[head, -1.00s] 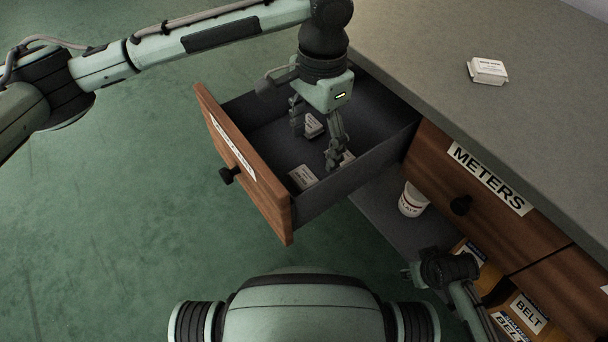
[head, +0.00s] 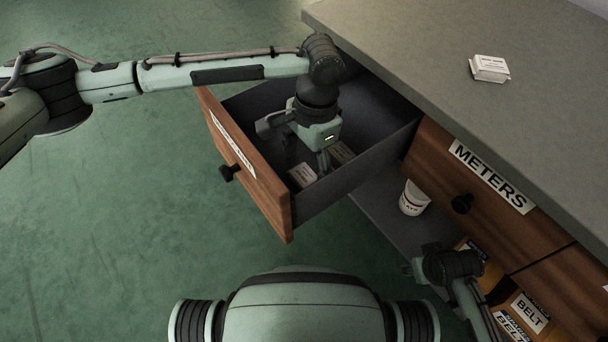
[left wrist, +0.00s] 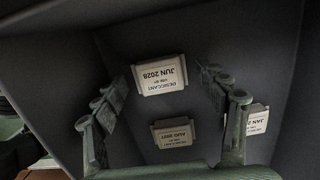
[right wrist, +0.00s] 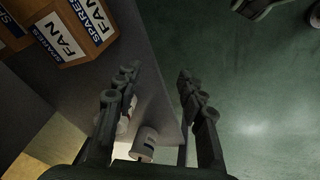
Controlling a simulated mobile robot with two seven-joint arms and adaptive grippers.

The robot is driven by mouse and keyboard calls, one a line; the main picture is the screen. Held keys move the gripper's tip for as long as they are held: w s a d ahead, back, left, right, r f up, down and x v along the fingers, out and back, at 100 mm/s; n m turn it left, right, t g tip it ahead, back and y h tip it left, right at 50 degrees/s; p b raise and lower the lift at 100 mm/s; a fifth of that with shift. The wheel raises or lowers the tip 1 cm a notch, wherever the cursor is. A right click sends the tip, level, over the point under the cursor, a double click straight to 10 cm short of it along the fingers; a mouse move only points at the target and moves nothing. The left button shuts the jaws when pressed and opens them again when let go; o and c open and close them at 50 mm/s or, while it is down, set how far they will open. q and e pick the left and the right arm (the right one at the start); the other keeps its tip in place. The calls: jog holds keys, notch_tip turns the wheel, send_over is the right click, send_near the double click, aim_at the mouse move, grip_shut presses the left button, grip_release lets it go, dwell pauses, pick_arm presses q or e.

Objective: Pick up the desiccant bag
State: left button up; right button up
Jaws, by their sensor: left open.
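Three pale desiccant bags lie on the floor of the open drawer (head: 268,196). In the left wrist view, the bag marked JUN 2028 (left wrist: 160,76) lies between the fingertips of my left gripper (left wrist: 165,82). The AUG 2027 bag (left wrist: 173,133) lies below it in the picture, and a JAN bag (left wrist: 258,119) lies at the right, its year partly hidden by a finger. My left gripper points down into the drawer, open and empty. The head view shows two bags, one front left (head: 302,175); the gripper hides the third. My right gripper (right wrist: 157,74) is open and empty.
The drawer walls stand close around my left gripper. A similar white packet (head: 489,68) lies on the grey countertop (head: 430,70). Boxes marked FAN (right wrist: 68,35) are beside my right gripper.

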pick_arm(q)
jog(key=shift+r, duration=0.1)
jog(key=c, duration=1.2)
